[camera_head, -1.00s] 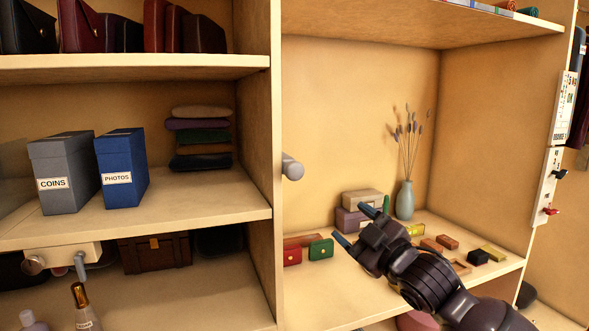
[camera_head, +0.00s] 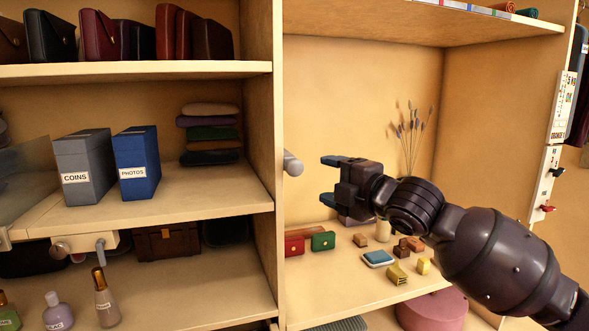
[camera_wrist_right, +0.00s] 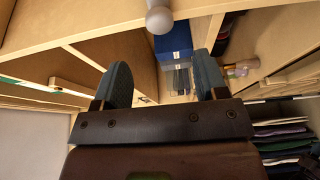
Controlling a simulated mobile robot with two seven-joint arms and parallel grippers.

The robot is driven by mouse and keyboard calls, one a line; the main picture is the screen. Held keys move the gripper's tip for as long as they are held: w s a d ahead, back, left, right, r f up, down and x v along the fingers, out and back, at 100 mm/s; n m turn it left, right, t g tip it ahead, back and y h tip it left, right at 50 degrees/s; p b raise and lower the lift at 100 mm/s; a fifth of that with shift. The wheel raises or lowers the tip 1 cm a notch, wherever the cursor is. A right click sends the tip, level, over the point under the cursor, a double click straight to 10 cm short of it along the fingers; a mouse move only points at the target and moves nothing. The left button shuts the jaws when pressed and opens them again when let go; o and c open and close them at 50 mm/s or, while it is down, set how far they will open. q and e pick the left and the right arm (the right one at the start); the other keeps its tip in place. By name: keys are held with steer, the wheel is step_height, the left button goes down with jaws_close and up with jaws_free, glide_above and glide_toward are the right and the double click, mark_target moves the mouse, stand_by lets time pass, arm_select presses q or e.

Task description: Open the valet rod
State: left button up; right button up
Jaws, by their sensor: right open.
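The valet rod (camera_head: 292,164) shows as a short, pale grey cylinder with a rounded end. It sticks out from the front edge of the upright divider (camera_head: 264,110) between the left and right shelf bays. In the right wrist view the knob end of the rod (camera_wrist_right: 158,18) is at the top centre, beyond the fingertips. My right gripper (camera_head: 329,180) is open and empty, with its two blue-grey fingers pointing left toward the rod. It is apart from the rod, a little right of it and slightly lower in the picture. My left gripper is not in view.
On the left shelf stand a grey COINS box (camera_head: 84,167) and a blue PHOTOS box (camera_head: 136,163). Small boxes (camera_head: 323,241) lie under my right gripper. Dried stems (camera_head: 411,135) stand behind my arm.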

mark_target(298, 170)
steer(key=p+x, duration=0.2)
steer(key=x, duration=0.8)
steer(key=shift+w+a, duration=0.15)
steer(key=shift+w, duration=0.15)
jaws_close()
